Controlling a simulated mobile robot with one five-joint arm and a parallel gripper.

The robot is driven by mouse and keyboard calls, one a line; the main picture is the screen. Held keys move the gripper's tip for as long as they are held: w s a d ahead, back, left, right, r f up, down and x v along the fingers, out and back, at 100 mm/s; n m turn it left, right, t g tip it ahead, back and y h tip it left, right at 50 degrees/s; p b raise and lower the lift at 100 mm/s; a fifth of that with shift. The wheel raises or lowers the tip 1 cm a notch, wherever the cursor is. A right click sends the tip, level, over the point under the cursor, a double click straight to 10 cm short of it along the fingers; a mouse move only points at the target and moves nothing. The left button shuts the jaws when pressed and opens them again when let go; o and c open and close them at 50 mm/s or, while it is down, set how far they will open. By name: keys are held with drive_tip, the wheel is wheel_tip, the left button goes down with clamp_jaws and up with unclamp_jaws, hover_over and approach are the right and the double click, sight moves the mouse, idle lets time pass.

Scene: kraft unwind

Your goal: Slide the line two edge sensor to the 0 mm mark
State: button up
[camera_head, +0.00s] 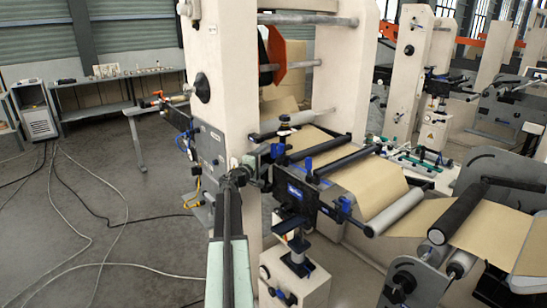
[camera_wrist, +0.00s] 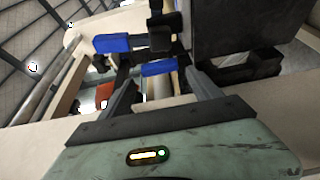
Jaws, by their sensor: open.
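My gripper (camera_wrist: 157,74) is open in the wrist view, with its two dark fingers pointing away from the camera. A blue block (camera_wrist: 158,68) shows in the gap between the fingertips; I cannot tell whether they touch it. In the head view my gripper (camera_head: 243,172) is small and dark beside the web machine. Blue and black fittings (camera_head: 277,151) sit by the kraft web there, and a blue-labelled black box (camera_head: 296,192) is on the near side. I cannot tell which fitting is the line two edge sensor. No scale or 0 mm mark is readable.
A large dark box (camera_wrist: 240,28) stands close to the right finger in the wrist view. Kraft web (camera_head: 372,185) runs over rollers at right in the head view. A pale upright frame (camera_head: 232,75) rises behind my gripper. Cables (camera_head: 108,225) lie on the floor at left.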

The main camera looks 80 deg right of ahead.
sight(272, 152)
drive_tip(key=x, duration=0.8)
drive_tip(key=shift+s, duration=0.1)
drive_tip(key=shift+a, duration=0.15)
clamp_jaws()
drive_tip(key=shift+w+a, duration=0.6)
drive_tip(key=shift+a, duration=0.2)
unclamp_jaws()
drive_tip(key=shift+d, duration=0.1)
